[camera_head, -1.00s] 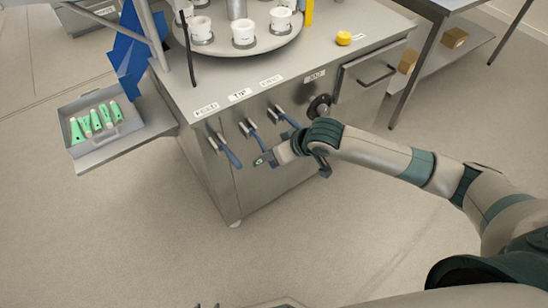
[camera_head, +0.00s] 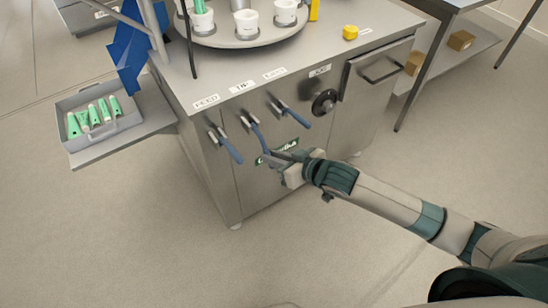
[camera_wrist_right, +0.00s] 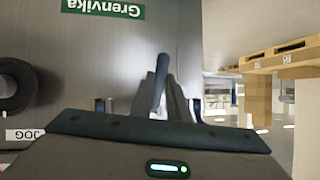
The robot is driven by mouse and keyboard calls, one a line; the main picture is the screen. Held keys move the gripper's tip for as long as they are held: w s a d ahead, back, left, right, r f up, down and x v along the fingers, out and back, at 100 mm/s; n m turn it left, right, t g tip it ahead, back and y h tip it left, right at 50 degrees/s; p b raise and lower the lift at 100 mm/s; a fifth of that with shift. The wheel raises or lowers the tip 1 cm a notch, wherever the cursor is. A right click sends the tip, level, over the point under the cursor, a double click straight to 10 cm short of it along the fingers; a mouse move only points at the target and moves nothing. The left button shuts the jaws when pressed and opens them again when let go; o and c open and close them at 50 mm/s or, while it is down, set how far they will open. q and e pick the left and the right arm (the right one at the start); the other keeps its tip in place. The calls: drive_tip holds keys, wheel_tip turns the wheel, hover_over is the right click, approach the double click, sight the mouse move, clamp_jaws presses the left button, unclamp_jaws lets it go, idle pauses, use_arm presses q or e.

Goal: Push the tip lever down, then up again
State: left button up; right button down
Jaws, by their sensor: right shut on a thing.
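The tip lever (camera_head: 257,132) is the middle blue-handled lever on the front of the steel cabinet, under the TIP label (camera_head: 241,87). Its handle slants down and outward in the head view. My right gripper (camera_head: 271,157) is at the lever's lower end, coming from the lower right. In the right wrist view my right gripper (camera_wrist_right: 160,95) is shut on the blue handle, whose rounded end (camera_wrist_right: 161,62) sticks out between the fingers. The fingers hide part of the handle. My left gripper is not in view.
The feed lever (camera_head: 226,146) is to the left and another blue lever (camera_head: 290,115) to the right. A black knob (camera_head: 324,102) is further right. A tray of green tubes (camera_head: 100,134) juts out at left. The floor in front is clear.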

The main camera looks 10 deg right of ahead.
idle(0.3)
drive_tip(key=c, duration=1.7)
unclamp_jaws()
drive_tip(key=shift+f, duration=0.1)
drive_tip(key=v, duration=1.7)
drive_tip(key=shift+s, duration=0.1)
